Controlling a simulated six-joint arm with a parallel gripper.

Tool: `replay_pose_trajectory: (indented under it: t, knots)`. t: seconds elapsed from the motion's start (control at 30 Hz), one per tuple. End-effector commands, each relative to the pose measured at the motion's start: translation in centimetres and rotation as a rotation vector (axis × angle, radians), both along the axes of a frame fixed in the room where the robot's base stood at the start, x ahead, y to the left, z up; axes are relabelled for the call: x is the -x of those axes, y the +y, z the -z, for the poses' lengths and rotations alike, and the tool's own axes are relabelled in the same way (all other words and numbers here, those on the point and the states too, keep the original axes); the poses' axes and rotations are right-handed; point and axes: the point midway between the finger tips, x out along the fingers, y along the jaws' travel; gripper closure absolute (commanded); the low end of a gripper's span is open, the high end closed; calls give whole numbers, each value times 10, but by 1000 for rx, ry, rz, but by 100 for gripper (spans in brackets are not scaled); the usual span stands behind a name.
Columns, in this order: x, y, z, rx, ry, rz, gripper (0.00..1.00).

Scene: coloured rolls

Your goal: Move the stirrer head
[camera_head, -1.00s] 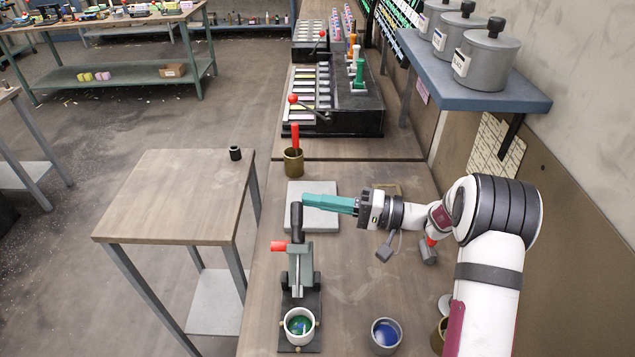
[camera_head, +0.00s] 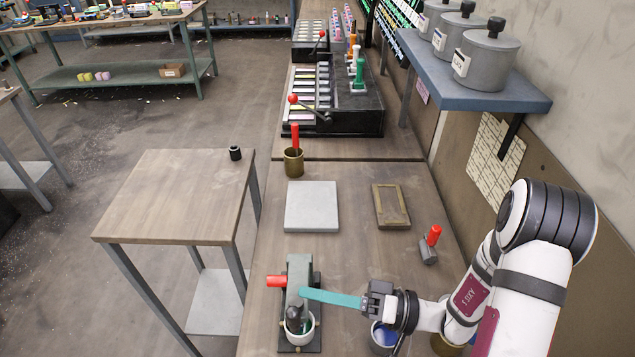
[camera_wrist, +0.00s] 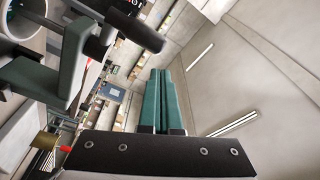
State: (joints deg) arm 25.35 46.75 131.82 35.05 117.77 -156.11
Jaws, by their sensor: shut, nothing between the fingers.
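The stirrer stands on the bench with its grey-green head (camera_head: 301,277) swung down, its dark rounded end (camera_head: 295,318) over the white cup (camera_head: 312,333). In the wrist view, the dark cylinder (camera_wrist: 133,27) and part of the green-grey head (camera_wrist: 70,62) show at the upper left. My gripper (camera_head: 304,294) has long teal fingers closed together and empty, their tips beside or over the head; I cannot tell if they touch. The fingers also show in the wrist view (camera_wrist: 160,100).
A blue-filled pot (camera_head: 383,335) stands under my wrist, partly hidden. A grey slab (camera_head: 312,206), a brass frame (camera_head: 391,206), a red-handled tool (camera_head: 430,244) and a brass cup (camera_head: 293,163) lie farther back. The bench between them is clear.

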Motion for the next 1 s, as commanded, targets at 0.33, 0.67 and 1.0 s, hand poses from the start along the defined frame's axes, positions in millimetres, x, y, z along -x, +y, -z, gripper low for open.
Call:
replay_pose_trajectory:
  t: [0.33, 0.67, 1.0]
  knots:
    - [13, 0, 10, 0, 0, -1, 100]
    - [14, 0, 11, 1, 0, -2, 100]
    - [14, 0, 9, 2, -1, -3, 100]
